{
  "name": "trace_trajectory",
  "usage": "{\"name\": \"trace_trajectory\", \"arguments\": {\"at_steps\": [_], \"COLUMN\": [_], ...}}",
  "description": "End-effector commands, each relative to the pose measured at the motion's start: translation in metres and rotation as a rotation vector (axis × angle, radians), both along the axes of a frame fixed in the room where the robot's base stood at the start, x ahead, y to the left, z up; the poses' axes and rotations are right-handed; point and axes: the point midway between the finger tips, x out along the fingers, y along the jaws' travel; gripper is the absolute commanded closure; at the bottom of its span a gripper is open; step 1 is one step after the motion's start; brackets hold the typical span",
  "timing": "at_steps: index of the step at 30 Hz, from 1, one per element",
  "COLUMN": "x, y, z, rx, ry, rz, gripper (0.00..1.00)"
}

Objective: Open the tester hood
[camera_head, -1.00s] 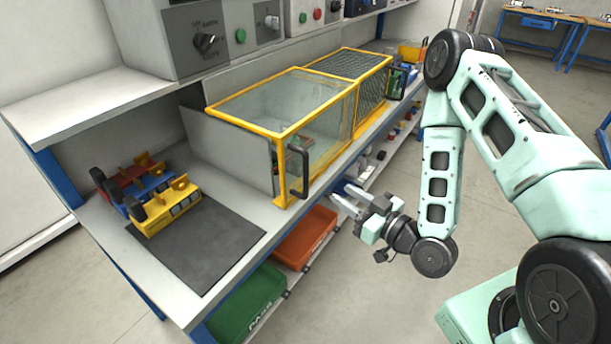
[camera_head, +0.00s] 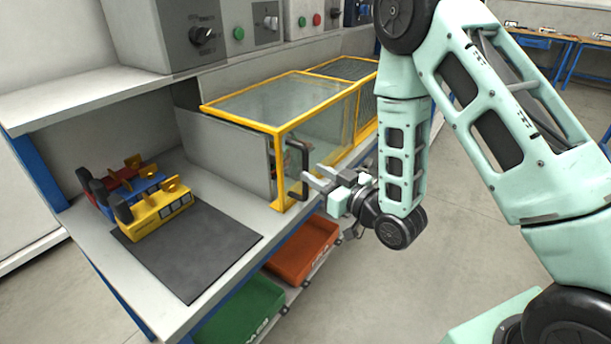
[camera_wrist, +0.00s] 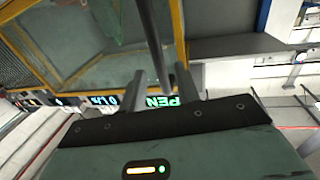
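The tester hood (camera_head: 322,112) is a clear box with a yellow frame on the bench. It sits down, with its front post reaching the bench top. Its black upright handle (camera_head: 305,172) is on the near front corner. My gripper (camera_head: 311,180) is at the handle from the right, fingers pointing at it. In the wrist view the handle (camera_wrist: 154,35) appears as a dark bar running between my two spread fingers (camera_wrist: 160,85), with gaps on both sides. Whether a finger touches the handle is hard to tell.
Orange (camera_head: 303,248) and green (camera_head: 240,308) bins sit below the bench. A control panel shelf (camera_head: 100,95) overhangs behind. Floor at right is open.

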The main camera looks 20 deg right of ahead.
Motion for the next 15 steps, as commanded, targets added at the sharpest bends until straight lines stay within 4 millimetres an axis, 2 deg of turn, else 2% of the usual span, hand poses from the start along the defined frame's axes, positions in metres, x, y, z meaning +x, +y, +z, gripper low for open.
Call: {"name": "trace_trajectory", "arguments": {"at_steps": [1, 6, 15], "x": [0.009, 0.029, 0.038], "y": [0.005, 0.013, 0.018], "z": [0.005, 0.004, 0.002], "rx": [0.000, -0.001, -0.001], "ry": [-0.001, 0.000, 0.002], "rz": [0.002, 0.000, 0.000], "gripper": [0.68, 0.68, 0.68]}}
